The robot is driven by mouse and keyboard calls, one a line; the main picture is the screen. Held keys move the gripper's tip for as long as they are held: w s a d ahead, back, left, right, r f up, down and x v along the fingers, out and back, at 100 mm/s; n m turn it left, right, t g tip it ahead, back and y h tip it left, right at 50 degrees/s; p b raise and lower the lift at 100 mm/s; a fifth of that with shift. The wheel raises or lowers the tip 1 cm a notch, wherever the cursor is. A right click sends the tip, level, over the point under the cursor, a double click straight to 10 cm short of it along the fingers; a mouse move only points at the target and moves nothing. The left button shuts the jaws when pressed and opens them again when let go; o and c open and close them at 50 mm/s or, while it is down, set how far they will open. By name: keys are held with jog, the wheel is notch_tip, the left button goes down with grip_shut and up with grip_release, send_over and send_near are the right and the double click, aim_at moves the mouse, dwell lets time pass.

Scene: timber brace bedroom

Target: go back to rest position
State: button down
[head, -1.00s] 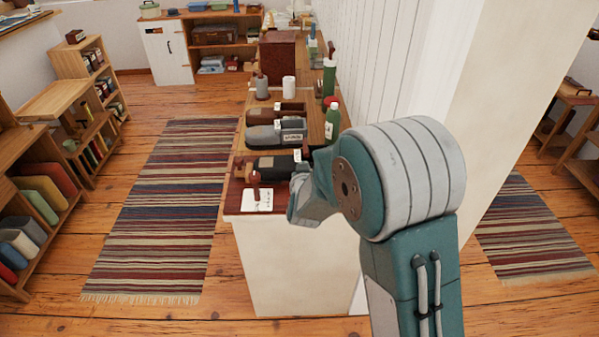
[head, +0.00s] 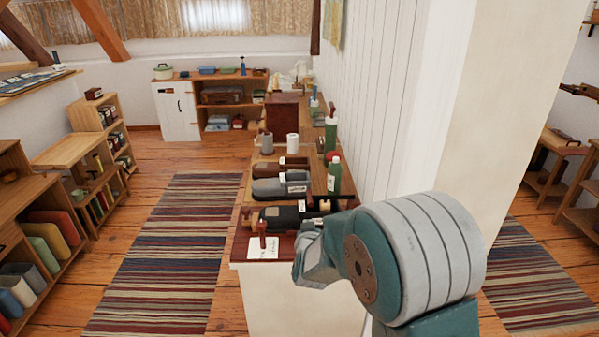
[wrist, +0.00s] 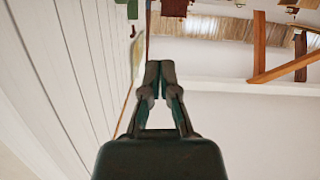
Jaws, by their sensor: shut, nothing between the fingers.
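My gripper (wrist: 159,68) shows in the wrist view with its two dark fingers together and nothing between them. It is in the air, with white panelling to its left and a pale surface to its right. In the head view my teal and grey arm is at the lower right, before the counter's near end. My fingers cannot be made out there.
The counter (head: 262,242) holds a white card (head: 263,247), dark hand planes (head: 290,215), a green bottle (head: 334,174) and a white cylinder (head: 292,143). A white wall (head: 385,120) runs along its right. Shelves (head: 45,210) stand left; a striped rug (head: 165,255) lies between.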

jog(key=s+d+r+g+y, duration=0.2)
jog(key=s+d+r+g, duration=0.2)
jog(key=s+r, duration=0.75)
jog(key=s+d+g+h, duration=0.1)
jog(key=s+d+g, duration=0.1)
jog(key=s, duration=1)
jog(key=s+d+m+g, duration=0.1)
jog(key=s+d+g, duration=0.2)
jog(key=s, duration=1)
jog(key=shift+d+f+g+h, duration=0.3)
jog(key=shift+d+f+h, duration=0.1)
jog(key=shift+d, duration=0.45)
